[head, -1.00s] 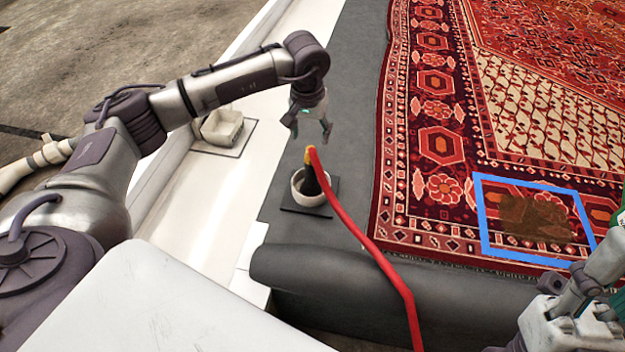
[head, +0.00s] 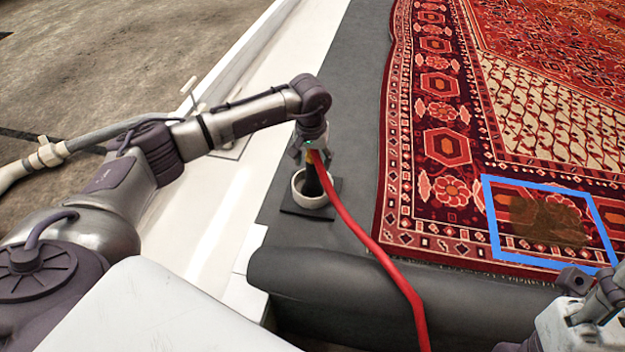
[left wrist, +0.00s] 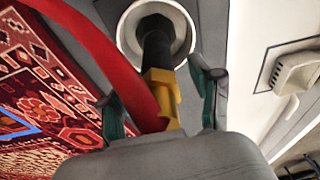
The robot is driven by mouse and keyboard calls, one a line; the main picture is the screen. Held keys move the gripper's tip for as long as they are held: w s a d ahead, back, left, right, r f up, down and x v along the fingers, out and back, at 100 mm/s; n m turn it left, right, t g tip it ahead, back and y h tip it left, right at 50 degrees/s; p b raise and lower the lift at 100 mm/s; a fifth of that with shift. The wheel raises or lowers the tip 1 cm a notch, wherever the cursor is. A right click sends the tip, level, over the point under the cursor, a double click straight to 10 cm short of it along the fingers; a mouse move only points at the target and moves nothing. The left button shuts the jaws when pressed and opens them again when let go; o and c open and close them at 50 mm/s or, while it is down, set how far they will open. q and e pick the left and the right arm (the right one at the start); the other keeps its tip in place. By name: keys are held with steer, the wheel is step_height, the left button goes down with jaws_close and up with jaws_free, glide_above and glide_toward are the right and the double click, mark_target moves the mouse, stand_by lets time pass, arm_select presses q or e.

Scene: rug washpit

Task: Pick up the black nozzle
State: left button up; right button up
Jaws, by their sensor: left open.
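The black nozzle (head: 313,183) stands upright in a white ring-shaped holder (head: 297,194) on a dark square plate. A yellow fitting (left wrist: 163,92) and a red hose (head: 352,221) are at its upper end. My left gripper (head: 314,157) is open and comes down from above over this upper end. In the left wrist view, its fingers stand on either side of the yellow fitting and hose, with a gap visible on the right. The nozzle's black body (left wrist: 157,48) runs down into the holder; its lower tip is hidden. My right gripper (head: 580,291) is partly visible at the lower right; its jaws are unclear.
The red hose runs over the grey padded edge (head: 300,275) and out of the bottom. A patterned red rug (head: 440,140) lies to the right, with a blue square outline (head: 488,215) around a brown stain (head: 545,222). A pale box (left wrist: 299,73) sits left of the holder.

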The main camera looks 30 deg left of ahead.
arm_select(q)
steer(key=shift+r, duration=0.15)
jaws_close()
